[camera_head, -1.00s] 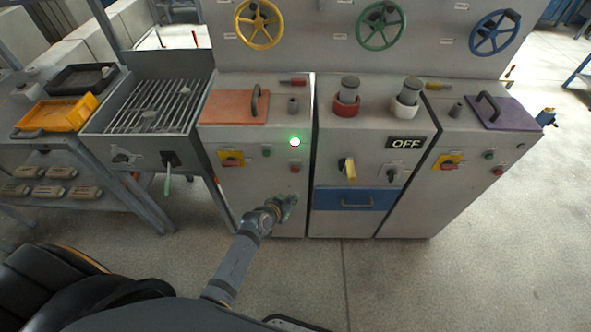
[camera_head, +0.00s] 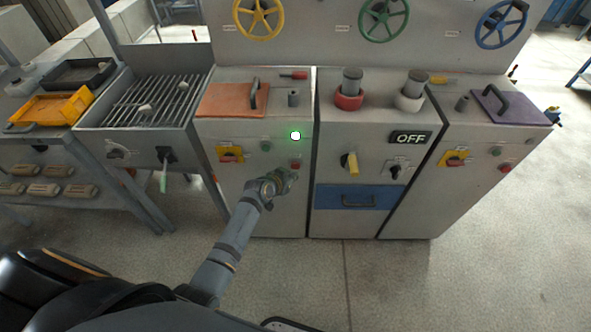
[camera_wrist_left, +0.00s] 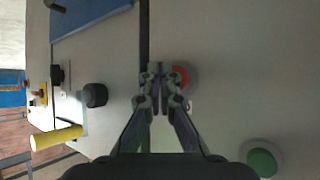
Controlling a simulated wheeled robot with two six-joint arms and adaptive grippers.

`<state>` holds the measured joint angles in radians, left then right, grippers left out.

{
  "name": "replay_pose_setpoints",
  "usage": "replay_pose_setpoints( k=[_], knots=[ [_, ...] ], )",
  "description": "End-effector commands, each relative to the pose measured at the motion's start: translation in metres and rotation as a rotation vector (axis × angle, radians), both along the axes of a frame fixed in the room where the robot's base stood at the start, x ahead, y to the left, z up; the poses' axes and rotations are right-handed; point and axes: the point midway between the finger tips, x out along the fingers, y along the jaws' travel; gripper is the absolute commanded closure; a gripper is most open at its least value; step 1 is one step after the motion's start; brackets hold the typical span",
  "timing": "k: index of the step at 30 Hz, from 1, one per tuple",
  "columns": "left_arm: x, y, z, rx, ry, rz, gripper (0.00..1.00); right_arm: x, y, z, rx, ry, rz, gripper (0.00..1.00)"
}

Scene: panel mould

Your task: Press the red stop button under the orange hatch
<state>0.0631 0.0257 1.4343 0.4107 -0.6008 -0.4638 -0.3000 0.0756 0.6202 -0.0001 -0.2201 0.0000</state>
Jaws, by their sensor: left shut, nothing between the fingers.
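The orange hatch (camera_head: 233,99) with its dark handle lies on top of the left cabinet (camera_head: 225,190). On the front below it, the small red stop button (camera_head: 295,164) sits under a lit green lamp (camera_head: 295,135). My left gripper (camera_head: 290,176) is at the cabinet front, just below the red button. In the left wrist view the fingers (camera_wrist_left: 160,70) are shut and empty, and the red button (camera_wrist_left: 181,76) shows right beside the fingertips, partly covered by them. I cannot tell whether they touch it. My right gripper is not in view.
The middle cabinet has a yellow lever (camera_head: 350,165) and blue drawer (camera_head: 345,197). Another red button (camera_head: 504,168) is on the right cabinet.

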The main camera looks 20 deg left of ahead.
Motion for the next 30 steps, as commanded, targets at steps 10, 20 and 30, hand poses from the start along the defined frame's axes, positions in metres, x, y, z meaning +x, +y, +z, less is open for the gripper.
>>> replay_pose_setpoints(
  k=[10,20,30],
  knots=[
    [0.0030,0.0010,0.0005,0.000,0.000,0.000,1.00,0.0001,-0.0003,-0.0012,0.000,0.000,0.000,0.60],
    [0.0029,0.0008,0.0004,0.000,0.000,0.000,1.00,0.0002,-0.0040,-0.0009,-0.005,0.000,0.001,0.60],
    [0.0029,0.0008,0.0003,0.000,0.000,0.000,1.00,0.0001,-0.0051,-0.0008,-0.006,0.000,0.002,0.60]
  ],
)
